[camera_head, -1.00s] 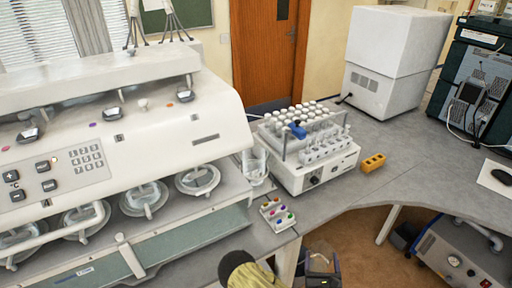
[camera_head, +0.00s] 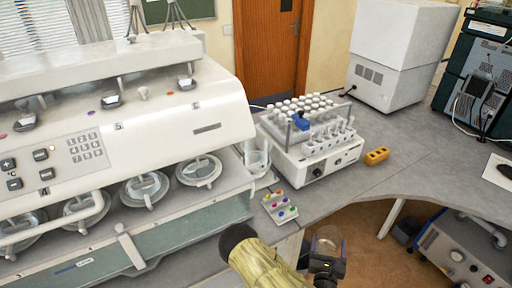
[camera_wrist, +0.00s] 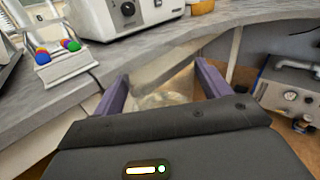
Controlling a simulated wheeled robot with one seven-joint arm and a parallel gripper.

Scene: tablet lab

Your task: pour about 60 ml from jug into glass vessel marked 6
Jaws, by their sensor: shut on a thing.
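My gripper (camera_head: 326,264) is at the bottom centre of the head view, in front of the bench edge. In the wrist view its two purple fingers (camera_wrist: 161,85) are shut on a clear, see-through vessel, which I take to be the jug (camera_wrist: 165,99). The jug's top also shows in the head view (camera_head: 328,240); its fill level cannot be told. Several round glass vessels sit in a row under the white machine at left. The rightmost one (camera_head: 199,170) is nearest my gripper, well apart from it.
A clear beaker (camera_head: 257,159) stands at the machine's right end. A small rack with coloured caps (camera_head: 279,208) is at the bench edge. A white vial sampler (camera_head: 330,165) and a yellow block (camera_head: 376,156) stand behind. Bench to the right is mostly clear.

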